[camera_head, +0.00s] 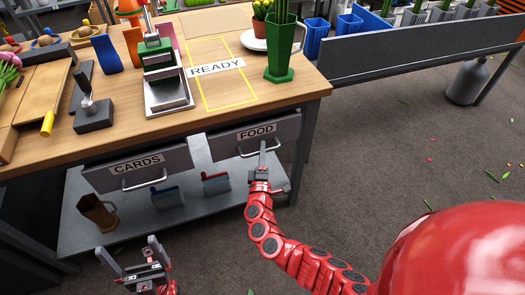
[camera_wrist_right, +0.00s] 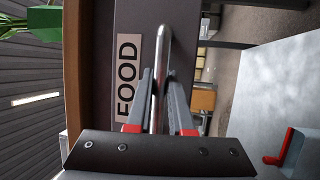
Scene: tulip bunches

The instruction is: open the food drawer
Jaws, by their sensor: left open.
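The food drawer (camera_head: 254,137) is a grey drawer front labelled FOOD under the right part of the wooden table top. It looks closed. Its metal bar handle (camera_wrist_right: 161,60) runs between the fingers of my right gripper (camera_wrist_right: 160,85) in the right wrist view. In the head view my right gripper (camera_head: 263,158) is at the middle of this handle. I cannot tell whether its fingers press on the bar. My left gripper (camera_head: 135,258) is open and empty, low in front of the shelf, at the bottom left of the head view.
A cards drawer (camera_head: 138,165) with its own handle is to the left. The floor to the right is mostly free.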

